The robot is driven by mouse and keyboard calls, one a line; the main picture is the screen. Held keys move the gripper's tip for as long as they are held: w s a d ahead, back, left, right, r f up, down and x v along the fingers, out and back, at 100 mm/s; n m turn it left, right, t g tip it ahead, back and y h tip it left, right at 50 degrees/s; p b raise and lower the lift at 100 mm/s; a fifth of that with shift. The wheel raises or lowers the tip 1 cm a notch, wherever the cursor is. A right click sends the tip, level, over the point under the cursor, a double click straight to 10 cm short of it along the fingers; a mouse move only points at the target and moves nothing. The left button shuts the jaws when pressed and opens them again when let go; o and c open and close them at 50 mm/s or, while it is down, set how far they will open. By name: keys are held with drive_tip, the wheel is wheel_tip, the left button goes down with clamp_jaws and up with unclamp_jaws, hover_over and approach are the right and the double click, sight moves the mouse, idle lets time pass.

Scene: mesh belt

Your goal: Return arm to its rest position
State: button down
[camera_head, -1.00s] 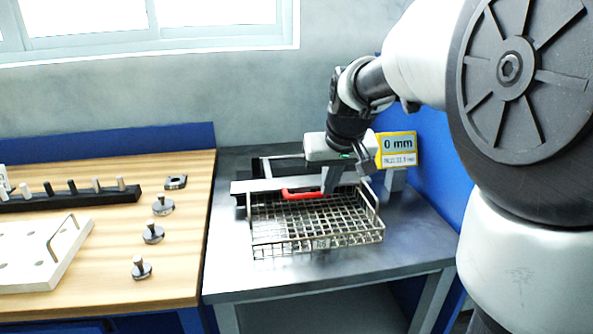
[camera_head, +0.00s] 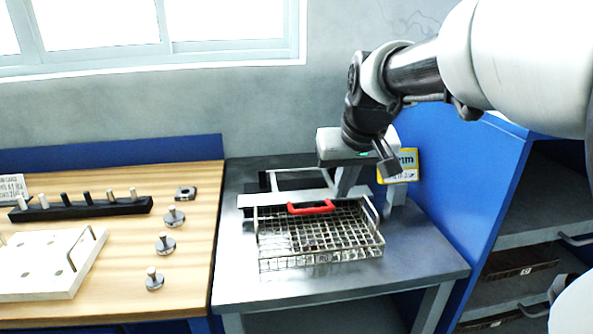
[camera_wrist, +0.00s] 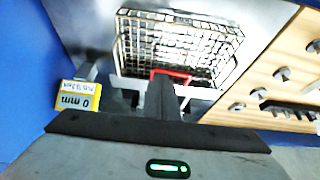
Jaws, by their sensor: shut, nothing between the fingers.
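My gripper (camera_head: 345,180) hangs from my arm above the back right of the metal table, and its fingers are shut with nothing between them. In the wrist view my gripper's shut fingers (camera_wrist: 161,98) point toward the wire basket. The wire basket (camera_head: 320,262) sits on the metal table (camera_head: 425,262) and also shows in the wrist view (camera_wrist: 190,22). A red handle (camera_head: 310,207) lies at the basket's back edge, and my fingers are apart from it in the head view. My arm reaches in from the upper right.
A yellow "0 mm" display (camera_head: 405,166) stands behind my gripper. On the left, a wooden table (camera_head: 190,255) holds a black peg rack (camera_head: 85,207), a white block (camera_head: 45,265) and several knobbed discs. A blue shelf unit (camera_head: 470,180) stands at the right.

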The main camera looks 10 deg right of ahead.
drive_tip(key=s+a+f, duration=0.2)
drive_tip(key=s, duration=0.8)
drive_tip(key=s+a+f, duration=0.1)
drive_tip(key=s+a, duration=0.1)
drive_tip(key=s, duration=0.8)
wheel_tip(320, 180, up, 20)
drive_tip(key=p, duration=2)
drive_tip(key=shift+d+r+p, duration=0.15)
drive_tip(key=shift+r+p, duration=0.05)
drive_tip(key=shift+p, duration=0.2)
